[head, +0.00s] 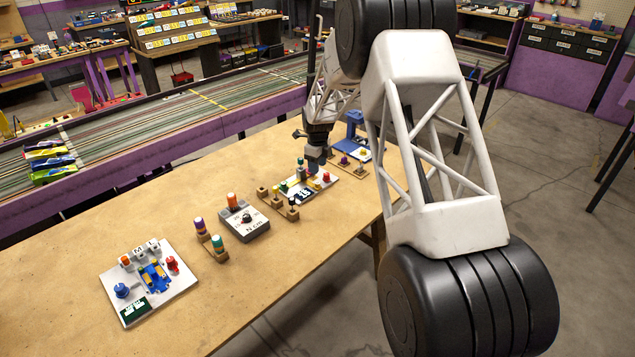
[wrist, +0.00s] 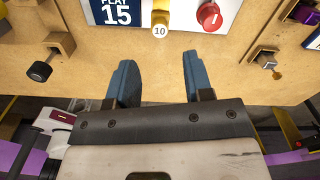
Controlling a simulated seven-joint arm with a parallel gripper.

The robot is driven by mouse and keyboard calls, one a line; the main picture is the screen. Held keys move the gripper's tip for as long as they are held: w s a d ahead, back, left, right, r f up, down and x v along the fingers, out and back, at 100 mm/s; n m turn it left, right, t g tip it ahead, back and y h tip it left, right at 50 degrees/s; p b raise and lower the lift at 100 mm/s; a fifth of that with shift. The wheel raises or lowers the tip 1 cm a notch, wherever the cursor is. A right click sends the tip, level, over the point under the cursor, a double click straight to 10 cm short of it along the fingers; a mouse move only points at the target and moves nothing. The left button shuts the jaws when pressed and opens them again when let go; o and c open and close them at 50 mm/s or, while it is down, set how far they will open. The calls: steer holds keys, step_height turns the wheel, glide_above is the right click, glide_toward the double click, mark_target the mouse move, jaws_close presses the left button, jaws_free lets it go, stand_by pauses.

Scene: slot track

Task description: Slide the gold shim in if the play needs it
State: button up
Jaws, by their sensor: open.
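My gripper (head: 316,160) is over the right part of the workbench, by a white board (head: 327,186) with coloured knobs. In the wrist view my gripper (wrist: 157,75) is open, with nothing between its blue fingers. Just beyond the fingertips is a yellow-gold piece (wrist: 160,20) with a pale round end marked 10, at the board's edge. Beside it is a red knob (wrist: 209,16) marked 1. I cannot tell whether the yellow-gold piece is the gold shim.
Small wooden holders stand on both sides, one with a black-ended tool (wrist: 40,71). A grey gauge box (head: 245,225) and a white board with a blue car (head: 155,277) stand further left. Bare bench (head: 60,240) lies at far left. A striped track (head: 150,115) runs behind.

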mark_target(317, 183)
steer(key=shift+f, duration=0.15)
steer(key=shift+f, duration=3.7)
steer(key=shift+c, duration=0.3)
jaws_close()
